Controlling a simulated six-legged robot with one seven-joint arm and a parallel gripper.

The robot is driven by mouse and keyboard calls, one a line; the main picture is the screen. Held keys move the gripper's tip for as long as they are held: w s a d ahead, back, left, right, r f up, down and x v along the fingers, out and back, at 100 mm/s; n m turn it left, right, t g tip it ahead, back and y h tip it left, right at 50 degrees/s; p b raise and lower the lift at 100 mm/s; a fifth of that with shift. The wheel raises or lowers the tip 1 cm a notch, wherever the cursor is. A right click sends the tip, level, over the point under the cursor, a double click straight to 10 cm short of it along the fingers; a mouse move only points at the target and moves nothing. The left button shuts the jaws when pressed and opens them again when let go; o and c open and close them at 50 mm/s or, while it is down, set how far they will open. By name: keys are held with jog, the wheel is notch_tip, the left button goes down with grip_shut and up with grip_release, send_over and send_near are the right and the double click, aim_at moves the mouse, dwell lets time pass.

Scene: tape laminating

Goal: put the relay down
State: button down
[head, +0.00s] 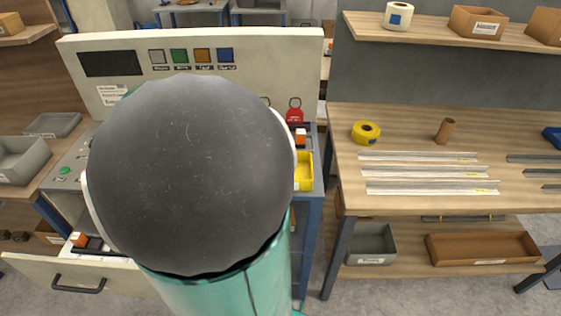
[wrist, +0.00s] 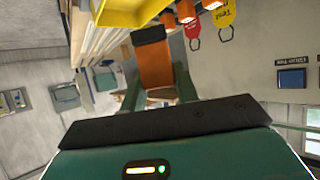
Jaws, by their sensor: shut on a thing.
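In the wrist view my gripper (wrist: 157,82) is shut on the relay (wrist: 155,62), an orange block with a dark end. The relay sits between the green fingers and appears clear of any surface. A yellow bin (wrist: 108,14) shows just beyond it at the top. In the head view my dark round arm joint hides the gripper. An orange and white block (head: 300,136) shows at the joint's right edge, above the yellow bin (head: 304,172); I cannot tell whether it is the held relay. Another orange block (head: 78,240) sits in the open drawer (head: 40,272) at lower left.
The control panel (head: 112,64) stands behind my arm. Red tag (wrist: 222,15) and yellow tag (wrist: 192,30) hang near the bin. The wooden bench (head: 400,125) at right holds a yellow tape roll (head: 366,133), a brown tube (head: 445,130) and pale strips (head: 425,172). A grey bin (head: 22,158) is at left.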

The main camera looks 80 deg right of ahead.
jog(key=s+d+f, duration=0.2)
jog(key=f, duration=0.1)
jog(key=s+d+f, duration=0.3)
jog(key=f, duration=0.1)
jog(key=s+d+f, duration=0.2)
jog(key=f, duration=0.1)
jog(key=shift+s+d+f, duration=0.2)
jog(key=shift+s+f, duration=0.05)
jog(key=shift+f, duration=0.5)
jog(key=shift+f, duration=0.6)
jog(key=c, duration=1.1)
grip_release()
jog(key=shift+o, duration=0.2)
jog(key=shift+r, duration=0.1)
